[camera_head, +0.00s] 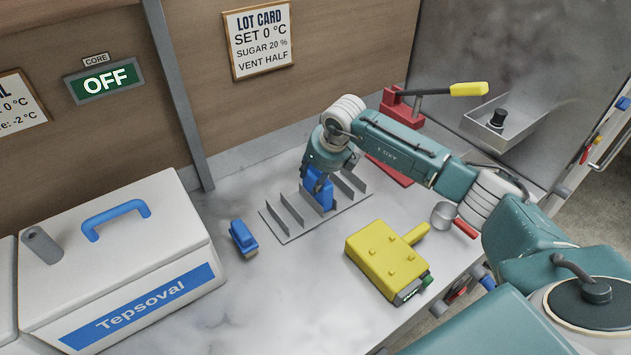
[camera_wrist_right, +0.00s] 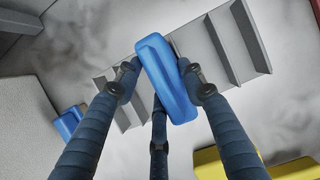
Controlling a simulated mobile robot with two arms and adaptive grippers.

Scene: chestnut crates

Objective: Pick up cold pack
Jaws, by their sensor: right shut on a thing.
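A blue cold pack (camera_head: 319,189) is at the grey slotted rack (camera_head: 286,231), under my right gripper (camera_head: 318,178). In the right wrist view the pack (camera_wrist_right: 166,77) sits between the fingers of my right gripper (camera_wrist_right: 160,82), which is shut on it. The rack's upright dividers (camera_wrist_right: 225,45) show behind the pack there. I cannot tell whether the pack still touches the rack. A second blue pack (camera_head: 243,238) lies on the counter left of the rack. My left gripper is not in view.
A white Tepsoval box (camera_head: 120,250) with a blue handle stands at the left. A yellow device (camera_head: 385,258) lies right of the rack. A red lever press (camera_head: 400,108) and a metal cup (camera_head: 444,214) are farther right. The counter's front middle is clear.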

